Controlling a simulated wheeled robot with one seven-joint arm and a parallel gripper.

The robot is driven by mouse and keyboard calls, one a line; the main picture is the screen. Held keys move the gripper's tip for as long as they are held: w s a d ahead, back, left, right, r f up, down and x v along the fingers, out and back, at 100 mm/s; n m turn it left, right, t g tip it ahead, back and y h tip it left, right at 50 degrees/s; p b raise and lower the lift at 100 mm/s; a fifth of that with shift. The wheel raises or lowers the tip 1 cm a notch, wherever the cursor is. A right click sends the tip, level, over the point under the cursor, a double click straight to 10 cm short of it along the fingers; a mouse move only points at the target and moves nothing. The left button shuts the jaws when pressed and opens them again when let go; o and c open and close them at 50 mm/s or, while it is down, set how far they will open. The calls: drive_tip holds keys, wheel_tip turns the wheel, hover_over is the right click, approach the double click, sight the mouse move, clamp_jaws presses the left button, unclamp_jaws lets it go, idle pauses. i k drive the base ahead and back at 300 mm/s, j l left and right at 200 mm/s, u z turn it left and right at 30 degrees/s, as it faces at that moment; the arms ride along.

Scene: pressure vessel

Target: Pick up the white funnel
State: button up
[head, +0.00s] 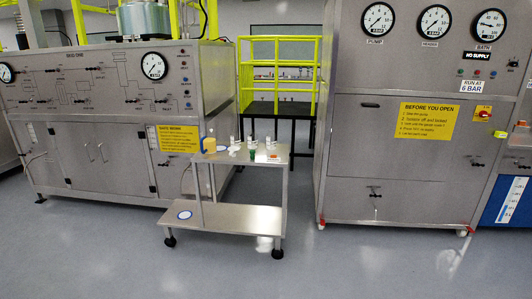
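A steel cart (225,217) on castors stands in the middle of the head view. Several small items stand on its top. Small white items show there, one toward the left (232,141), one in the middle (249,141) and one at the right (268,142). They are too small for me to tell which, if any, is the white funnel. A yellow bottle-like item (209,144), a green item (252,153) and an orange-and-white item (272,158) are near them. My gripper is not in view.
A round white item with a blue ring (184,214) lies on the cart's lower shelf. A long steel cabinet (105,110) stands left, a taller gauge cabinet (395,165) right. Yellow railings (279,42) stand behind. The grey floor (130,260) in front is clear.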

sight(234, 151)
drive_tip(key=i, duration=0.55)
drive_tip(key=i+l+u, duration=0.1)
drive_tip(key=i, duration=0.5)
drive_tip(key=i+l, duration=0.15)
drive_tip(key=i, duration=0.4)
drive_tip(key=i+l+u, duration=0.4)
drive_tip(key=l, duration=0.5)
drive_tip(key=i+l+u, duration=0.2)
drive_tip(key=l, duration=0.55)
drive_tip(key=l+u, duration=0.25)
drive_tip(key=l, duration=0.5)
drive_tip(key=i+l+u, duration=0.2)
drive_tip(key=l, duration=0.6)
drive_tip(key=k, duration=0.1)
